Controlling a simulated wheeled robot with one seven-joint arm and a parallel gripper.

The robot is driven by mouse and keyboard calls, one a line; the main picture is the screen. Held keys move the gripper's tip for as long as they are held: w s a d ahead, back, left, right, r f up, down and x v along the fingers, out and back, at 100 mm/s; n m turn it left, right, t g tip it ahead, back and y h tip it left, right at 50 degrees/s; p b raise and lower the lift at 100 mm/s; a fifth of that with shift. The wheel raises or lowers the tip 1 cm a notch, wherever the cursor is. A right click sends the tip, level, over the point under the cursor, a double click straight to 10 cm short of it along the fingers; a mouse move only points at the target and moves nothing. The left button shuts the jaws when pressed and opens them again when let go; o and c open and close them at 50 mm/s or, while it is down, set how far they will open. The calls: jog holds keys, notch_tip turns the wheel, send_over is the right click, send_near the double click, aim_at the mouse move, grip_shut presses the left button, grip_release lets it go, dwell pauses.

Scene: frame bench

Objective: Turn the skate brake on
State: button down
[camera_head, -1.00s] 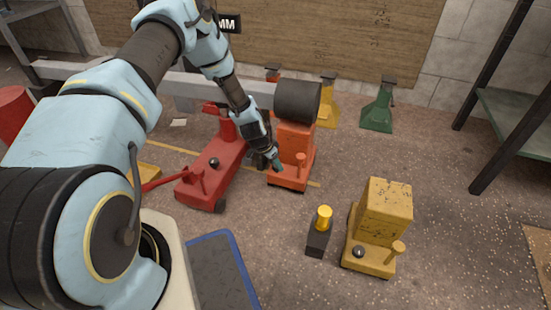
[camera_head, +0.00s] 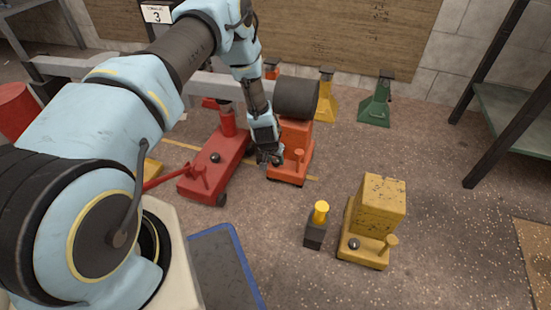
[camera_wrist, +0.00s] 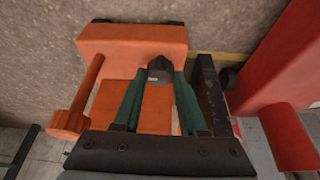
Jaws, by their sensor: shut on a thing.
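The orange skate (camera_head: 294,138) stands on the floor under the end of a grey beam, against a dark roller. My gripper (camera_head: 270,158) is at its front left corner. In the wrist view the green fingers (camera_wrist: 160,85) are shut on a dark rounded knob (camera_wrist: 160,72) on the orange skate (camera_wrist: 130,42). An orange peg-like handle (camera_wrist: 78,105) stands left of the fingers, apart from them; in the head view this peg (camera_head: 299,158) is upright. My fingers partly hide the knob, and its exact position is hard to tell.
A red jack (camera_head: 213,165) with a long handle stands close left of my gripper. A yellow skate (camera_head: 378,215) and a small dark block with a yellow top (camera_head: 316,225) stand at front right. Yellow (camera_head: 326,98) and green (camera_head: 375,105) stands are behind. Floor between is clear.

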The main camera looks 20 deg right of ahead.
jog(key=c, duration=0.7)
grip_release()
jog(key=shift+c, duration=0.2)
jog(key=p+v, duration=0.3)
jog(key=v, duration=0.8)
jog(key=shift+p, duration=0.35)
jog(key=shift+f, duration=0.1)
